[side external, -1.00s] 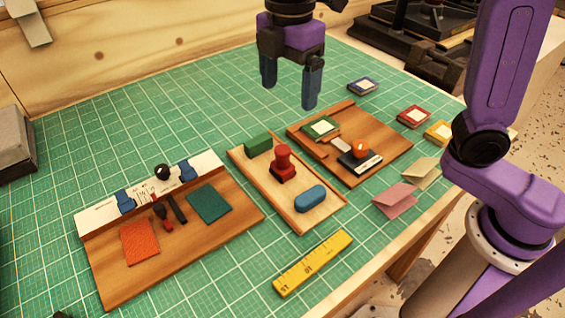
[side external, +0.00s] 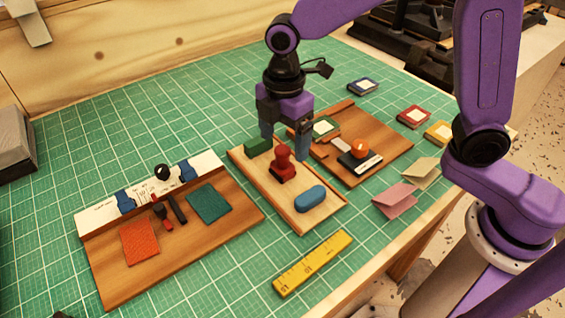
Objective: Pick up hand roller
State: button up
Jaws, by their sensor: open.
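No thing in view is clearly a hand roller. A red piece with a rounded knob handle (side external: 282,168) stands upright in the middle wooden tray (side external: 318,229), between a green block (side external: 258,144) and a blue rounded block (side external: 311,198). Slim dark-handled tools with red parts (side external: 164,212) lie on the left wooden board (side external: 120,281). My gripper (side external: 285,147) is open and points down over the middle tray. Its fingers appear on either side of the red piece's knob, at about its height or above; I cannot tell exact depth. Nothing is between them that I see held.
The left board also carries an orange patch (side external: 139,241), a teal patch (side external: 209,204) and a black ball (side external: 162,172). A right board (side external: 392,146) holds an orange-knobbed stamp (side external: 360,150). A yellow ruler (side external: 312,263) lies in front. The green mat (side external: 150,125) is clear behind.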

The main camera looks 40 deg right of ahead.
aim_at(283, 149)
jog(key=shift+a+f, duration=0.1)
jog(key=shift+f, duration=2.5)
jog(key=c, duration=1.3)
